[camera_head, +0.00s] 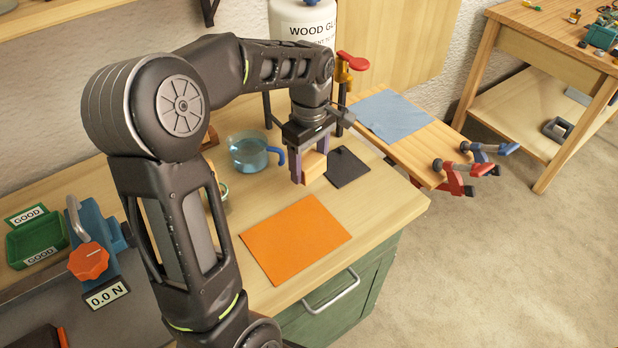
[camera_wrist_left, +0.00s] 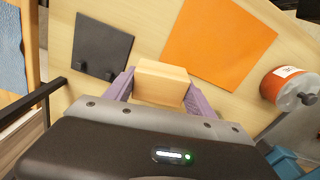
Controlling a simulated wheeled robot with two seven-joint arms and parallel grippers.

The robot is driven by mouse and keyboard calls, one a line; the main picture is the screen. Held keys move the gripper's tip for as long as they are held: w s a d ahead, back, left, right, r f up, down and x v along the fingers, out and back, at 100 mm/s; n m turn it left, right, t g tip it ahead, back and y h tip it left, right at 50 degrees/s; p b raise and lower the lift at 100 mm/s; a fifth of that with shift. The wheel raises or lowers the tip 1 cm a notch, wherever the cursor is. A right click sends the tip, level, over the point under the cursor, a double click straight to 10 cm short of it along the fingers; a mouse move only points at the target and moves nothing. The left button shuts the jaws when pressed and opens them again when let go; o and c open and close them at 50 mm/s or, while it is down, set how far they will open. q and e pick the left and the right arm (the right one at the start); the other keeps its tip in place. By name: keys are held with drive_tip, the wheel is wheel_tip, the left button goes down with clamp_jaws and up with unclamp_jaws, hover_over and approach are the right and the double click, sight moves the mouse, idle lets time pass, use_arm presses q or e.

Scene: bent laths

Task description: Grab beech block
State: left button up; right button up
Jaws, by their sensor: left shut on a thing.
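The beech block (camera_head: 313,167) is a small pale wooden block between the fingers of my left gripper (camera_head: 304,172). My left gripper is shut on it, over the bench between the dark square sheet and the blue-handled jug. In the left wrist view the block (camera_wrist_left: 161,82) sits between the two purple fingers (camera_wrist_left: 158,92). Whether its underside touches the bench is hard to tell. My right gripper is in neither view.
An orange sheet (camera_head: 296,238) lies in front of the gripper and a dark square sheet (camera_head: 346,167) to its right. A clear jug (camera_head: 249,152) stands to its left. A blue sheet (camera_head: 391,116) lies on the board with clamps (camera_head: 456,172). A green bin (camera_head: 38,240) stands far left.

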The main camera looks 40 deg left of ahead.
sight(309, 160)
use_arm(q)
wheel_tip(309, 160, up, 3)
drive_tip(key=shift+r, duration=0.15)
idle(0.6)
